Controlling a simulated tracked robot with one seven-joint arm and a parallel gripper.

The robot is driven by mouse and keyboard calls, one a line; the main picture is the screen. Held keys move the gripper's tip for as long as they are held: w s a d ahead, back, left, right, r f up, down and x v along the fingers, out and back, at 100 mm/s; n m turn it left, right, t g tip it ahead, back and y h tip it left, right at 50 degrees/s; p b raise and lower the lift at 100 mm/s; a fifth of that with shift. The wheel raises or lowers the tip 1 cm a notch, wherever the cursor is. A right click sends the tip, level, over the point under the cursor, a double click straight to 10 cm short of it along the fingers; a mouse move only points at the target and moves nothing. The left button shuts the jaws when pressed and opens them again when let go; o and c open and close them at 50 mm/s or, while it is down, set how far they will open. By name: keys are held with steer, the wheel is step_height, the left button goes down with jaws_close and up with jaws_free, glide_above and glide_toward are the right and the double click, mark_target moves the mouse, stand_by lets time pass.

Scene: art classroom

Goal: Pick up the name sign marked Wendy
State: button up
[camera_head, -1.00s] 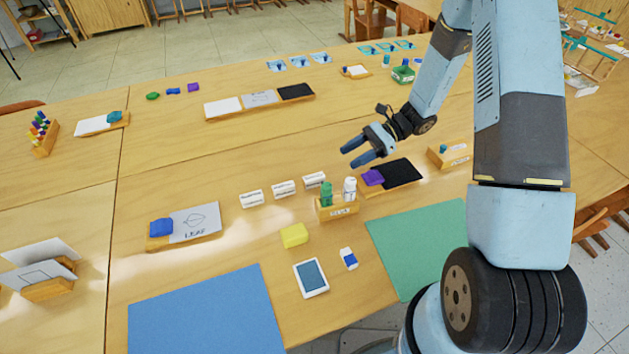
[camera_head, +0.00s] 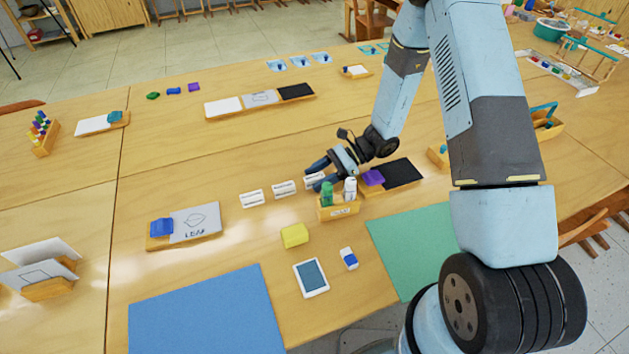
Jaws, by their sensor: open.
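Three small white name signs stand in a row on the table: a left sign (camera_head: 251,198), a middle sign (camera_head: 284,189) and a right sign (camera_head: 311,181). Their lettering is too small to read, so I cannot tell which is marked Wendy. My gripper (camera_head: 313,175) is open at the right sign, with its fingers pointing left and down. The fingers partly cover that sign. I cannot tell whether they touch it or are on both sides of it.
A wooden holder (camera_head: 338,210) with a green and a white bottle stands just in front of the right sign. A purple block (camera_head: 373,177) on a black board lies to the right. A yellow block (camera_head: 294,235) lies in front.

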steer(key=shift+s+a+f, duration=0.25)
steer(key=shift+s+a, duration=0.05)
steer(key=shift+a, duration=0.3)
jaws_close()
